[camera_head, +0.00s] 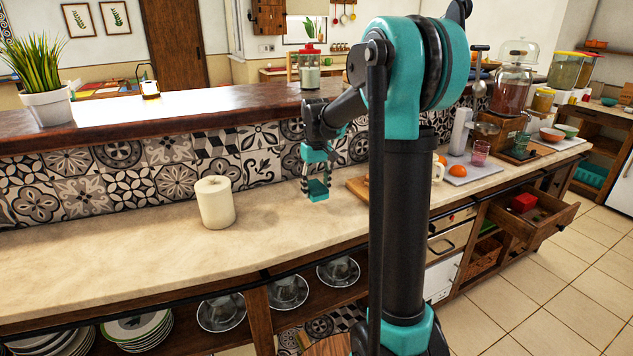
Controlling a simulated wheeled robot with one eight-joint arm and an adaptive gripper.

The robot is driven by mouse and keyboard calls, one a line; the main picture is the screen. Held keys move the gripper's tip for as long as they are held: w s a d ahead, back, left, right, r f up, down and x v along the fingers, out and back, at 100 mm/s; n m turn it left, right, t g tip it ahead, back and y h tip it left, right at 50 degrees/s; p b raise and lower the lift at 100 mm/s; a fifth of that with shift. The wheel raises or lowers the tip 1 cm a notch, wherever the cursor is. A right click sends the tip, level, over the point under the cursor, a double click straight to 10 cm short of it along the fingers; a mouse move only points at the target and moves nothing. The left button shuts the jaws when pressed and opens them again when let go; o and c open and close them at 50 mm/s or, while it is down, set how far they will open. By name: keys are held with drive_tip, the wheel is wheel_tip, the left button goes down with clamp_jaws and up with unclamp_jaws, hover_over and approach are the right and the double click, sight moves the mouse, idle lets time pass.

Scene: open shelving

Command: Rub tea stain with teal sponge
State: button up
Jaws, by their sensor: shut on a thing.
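My gripper (315,178) hangs fingers down above the stone worktop (120,235), right of the paper roll and in front of the patterned tiles. It is shut on a small teal block, the teal sponge (318,190), which is hard to tell from the teal parts of my gripper. The sponge appears a little above the worktop; I cannot tell the exact gap. A tea stain cannot be made out clearly; the worktop near the gripper shows only faint brownish shading.
A paper roll (215,203) stands left of my gripper. A wooden board (357,187) lies to its right, partly behind my arm. A raised dark ledge (150,115) runs behind. A drawer (535,222) stands open at right. The worktop's left part is clear.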

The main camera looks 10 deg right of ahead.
drive_tip(key=shift+r, duration=1.3)
